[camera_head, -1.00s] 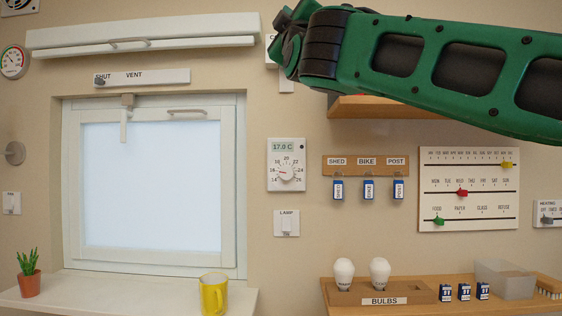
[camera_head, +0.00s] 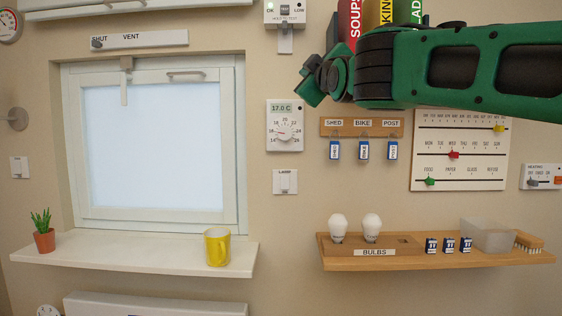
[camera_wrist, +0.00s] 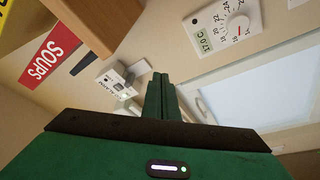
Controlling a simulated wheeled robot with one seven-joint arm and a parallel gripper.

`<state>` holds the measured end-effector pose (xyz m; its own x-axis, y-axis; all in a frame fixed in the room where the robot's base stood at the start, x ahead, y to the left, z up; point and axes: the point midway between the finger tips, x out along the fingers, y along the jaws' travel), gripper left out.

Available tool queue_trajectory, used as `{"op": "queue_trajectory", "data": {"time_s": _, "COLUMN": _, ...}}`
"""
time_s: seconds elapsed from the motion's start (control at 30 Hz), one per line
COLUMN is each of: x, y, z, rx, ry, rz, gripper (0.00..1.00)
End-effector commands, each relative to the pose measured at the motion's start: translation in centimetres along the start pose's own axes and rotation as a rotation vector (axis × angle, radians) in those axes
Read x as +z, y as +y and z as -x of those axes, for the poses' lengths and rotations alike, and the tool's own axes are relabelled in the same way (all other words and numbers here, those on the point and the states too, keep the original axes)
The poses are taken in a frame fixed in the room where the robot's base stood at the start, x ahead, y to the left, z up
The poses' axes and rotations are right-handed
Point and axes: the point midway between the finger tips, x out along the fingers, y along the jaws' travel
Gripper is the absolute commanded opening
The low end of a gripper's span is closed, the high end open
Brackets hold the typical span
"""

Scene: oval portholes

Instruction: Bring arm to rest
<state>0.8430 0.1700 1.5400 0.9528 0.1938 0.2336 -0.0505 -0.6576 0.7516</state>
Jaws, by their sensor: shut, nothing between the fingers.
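My green arm (camera_head: 480,68) reaches in from the right in the head view, at the height of the upper shelf's books. Its end, my gripper (camera_head: 308,86), points left and slightly down, in front of the wall above the thermostat. In the wrist view my gripper (camera_wrist: 162,84) shows as two green fingers pressed together, with nothing between them. The fingers look clear of the wall fittings around them, though the exact distance to the wall cannot be told.
The thermostat (camera_head: 285,125) and lamp switch (camera_head: 285,181) are below my gripper. A wall box with a switch (camera_head: 285,14) is above it. Recipe books (camera_head: 382,14) stand behind my arm. The window (camera_head: 152,145) is left. A yellow mug (camera_head: 217,247) stands on the sill; bulbs (camera_head: 371,227) stand on the lower shelf.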

Motion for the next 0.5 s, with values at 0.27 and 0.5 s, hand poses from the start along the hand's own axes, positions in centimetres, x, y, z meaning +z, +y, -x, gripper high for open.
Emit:
{"op": "queue_trajectory", "data": {"time_s": 0.27, "x": 16.0, "y": -7.7, "z": 5.5, "rx": -0.230, "ry": -0.327, "rz": -0.194, "gripper": 0.00}}
{"op": "queue_trajectory", "data": {"time_s": 0.5, "x": 27.8, "y": -13.6, "z": 14.2, "rx": -0.357, "ry": -0.643, "rz": -0.385, "gripper": 0.00}}
